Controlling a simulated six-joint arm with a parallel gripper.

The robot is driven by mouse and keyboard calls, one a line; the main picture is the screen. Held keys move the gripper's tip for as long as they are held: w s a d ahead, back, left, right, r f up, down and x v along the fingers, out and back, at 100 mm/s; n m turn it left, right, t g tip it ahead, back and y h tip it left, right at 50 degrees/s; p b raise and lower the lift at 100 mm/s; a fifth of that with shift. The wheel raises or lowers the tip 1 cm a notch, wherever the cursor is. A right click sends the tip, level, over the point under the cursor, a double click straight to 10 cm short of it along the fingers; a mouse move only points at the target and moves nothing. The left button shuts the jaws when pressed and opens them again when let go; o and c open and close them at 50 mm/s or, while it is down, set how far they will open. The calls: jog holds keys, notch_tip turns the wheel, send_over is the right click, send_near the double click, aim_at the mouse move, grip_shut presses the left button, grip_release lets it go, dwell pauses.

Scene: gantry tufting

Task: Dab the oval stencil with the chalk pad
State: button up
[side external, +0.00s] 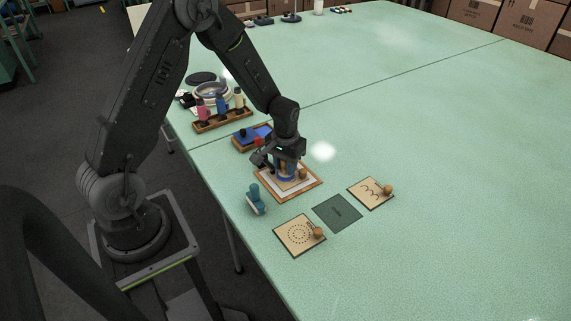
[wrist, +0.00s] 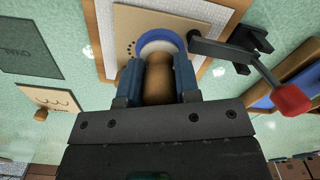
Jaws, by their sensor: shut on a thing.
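My gripper (side external: 287,172) is shut on the wooden handle of the chalk pad (wrist: 158,80), with a blue finger on each side. The pad's round blue-and-white base (wrist: 160,38) faces down over a tan stencil plate (wrist: 127,20) with a row of dark dots. The plate lies on pale cloth in a wooden frame (side external: 262,186). The pad covers much of the plate, so its full outline is hidden. I cannot tell whether the pad touches it. A dark mat (side external: 337,213), lettered "OVAL" in the wrist view (wrist: 28,40), lies bare.
A clamp with a red knob (wrist: 291,99) stands at the frame's edge. A dotted-circle stencil (side external: 292,236), a scalloped stencil (side external: 365,191) and a teal tool (side external: 255,199) lie nearby. A blue pad tray (side external: 244,142) and bottle rack (side external: 223,121) stand behind. The table's right side is clear.

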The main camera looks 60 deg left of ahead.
jog(key=shift+r, duration=3.5)
jog(key=shift+f, duration=0.1)
jog(key=shift+f, duration=2.9)
jog(key=shift+f, duration=0.55)
jog(key=shift+r, duration=3.55)
jog(key=shift+a, duration=0.1)
